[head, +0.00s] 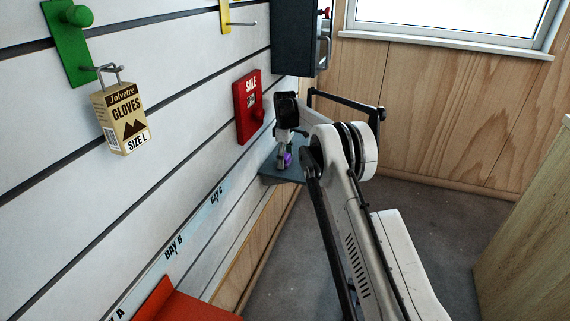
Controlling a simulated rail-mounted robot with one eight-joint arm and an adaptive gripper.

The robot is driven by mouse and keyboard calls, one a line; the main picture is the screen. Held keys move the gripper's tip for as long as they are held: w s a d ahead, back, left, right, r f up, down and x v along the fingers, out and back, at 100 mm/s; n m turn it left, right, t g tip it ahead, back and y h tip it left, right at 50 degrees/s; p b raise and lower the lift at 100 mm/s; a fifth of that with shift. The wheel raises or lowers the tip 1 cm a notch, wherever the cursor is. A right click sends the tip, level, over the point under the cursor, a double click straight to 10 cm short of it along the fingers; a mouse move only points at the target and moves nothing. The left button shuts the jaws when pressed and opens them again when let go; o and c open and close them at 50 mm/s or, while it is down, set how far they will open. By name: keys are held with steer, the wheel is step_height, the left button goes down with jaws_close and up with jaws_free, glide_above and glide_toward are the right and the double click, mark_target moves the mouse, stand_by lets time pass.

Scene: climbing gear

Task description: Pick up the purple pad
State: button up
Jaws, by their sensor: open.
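The purple pad (288,159) shows as a small purple patch at the grey-blue shelf on the slatted wall, near the middle of the head view. My gripper (282,162) points down at the shelf, right beside the pad. Its jaws are open. The fingers and my wrist hide part of the pad, and at this size I cannot tell whether the pad lies between the fingers or whether they touch it.
The grey-blue shelf (268,180) juts from the wall. A boxed pair of gloves (121,117) hangs at left. An orange-red shelf (178,305) is at lower left.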

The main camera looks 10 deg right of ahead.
steer(key=shift+f, duration=0.1)
steer(key=shift+c, duration=0.5)
steer(key=c, duration=1.1)
step_height(320, 180, up, 10)
steer(key=p, duration=0.3)
